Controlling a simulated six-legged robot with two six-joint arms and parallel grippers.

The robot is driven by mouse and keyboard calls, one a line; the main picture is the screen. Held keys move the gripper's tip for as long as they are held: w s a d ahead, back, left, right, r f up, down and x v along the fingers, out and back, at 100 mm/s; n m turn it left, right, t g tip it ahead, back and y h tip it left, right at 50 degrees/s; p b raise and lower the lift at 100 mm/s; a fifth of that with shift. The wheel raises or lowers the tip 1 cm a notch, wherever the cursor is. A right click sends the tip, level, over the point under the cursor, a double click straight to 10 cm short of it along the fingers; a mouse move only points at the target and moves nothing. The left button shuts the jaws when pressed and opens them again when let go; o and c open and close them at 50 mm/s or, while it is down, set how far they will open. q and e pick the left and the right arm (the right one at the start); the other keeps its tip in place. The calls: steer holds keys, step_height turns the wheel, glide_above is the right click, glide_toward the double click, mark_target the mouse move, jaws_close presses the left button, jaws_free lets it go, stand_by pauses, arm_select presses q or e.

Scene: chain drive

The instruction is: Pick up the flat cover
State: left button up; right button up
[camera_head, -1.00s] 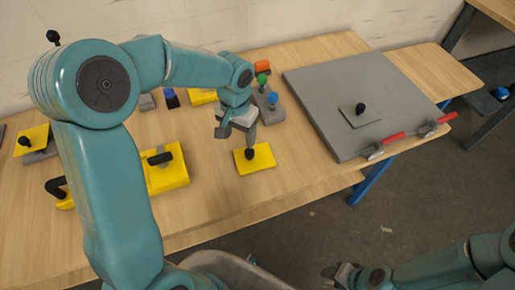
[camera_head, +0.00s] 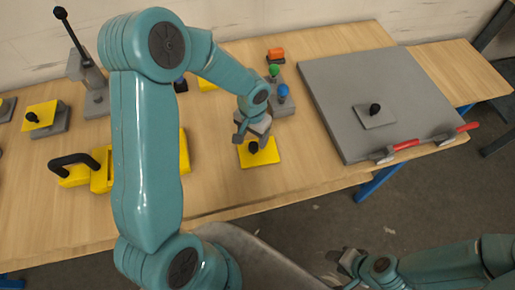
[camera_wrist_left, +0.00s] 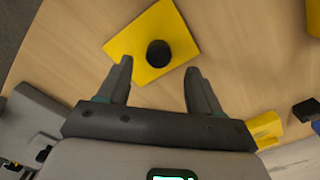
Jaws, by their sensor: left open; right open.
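The flat cover (camera_head: 268,158) is a thin yellow square plate with a black knob (camera_head: 253,147) on top, lying on the wooden table. It also shows in the left wrist view (camera_wrist_left: 128,42), with its round knob (camera_wrist_left: 158,53) near the top middle. My left gripper (camera_head: 247,137) is open just above the cover. In the left wrist view its two fingers (camera_wrist_left: 158,68) point toward the cover, apart, with the knob just beyond and between the tips. Nothing is between the fingers. My right gripper (camera_head: 345,262) is open and empty, low in front of the table.
A grey board (camera_head: 340,90) to the right carries a small grey plate with a black knob (camera_head: 375,109) and red-handled hammers (camera_head: 407,145). A grey block with green and blue knobs (camera_head: 283,98) stands behind the cover. A yellow piece with a black handle (camera_head: 75,162) lies left.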

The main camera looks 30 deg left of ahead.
mark_target(254, 144)
arm_select(q)
steer(key=shift+w+d+f, duration=0.1)
steer(key=shift+w+f, duration=0.05)
steer(key=shift+f, duration=0.2)
steer(key=f, duration=0.3)
steer(key=f+p, duration=0.1)
steer(key=shift+s+f, duration=0.25)
steer(key=shift+w+f, duration=0.25)
steer(key=shift+f, duration=0.1)
steer(key=shift+s, duration=0.1)
steer(key=shift+s+r, duration=0.1)
steer(key=shift+s, duration=0.05)
steer(key=c, duration=0.3)
jaws_close()
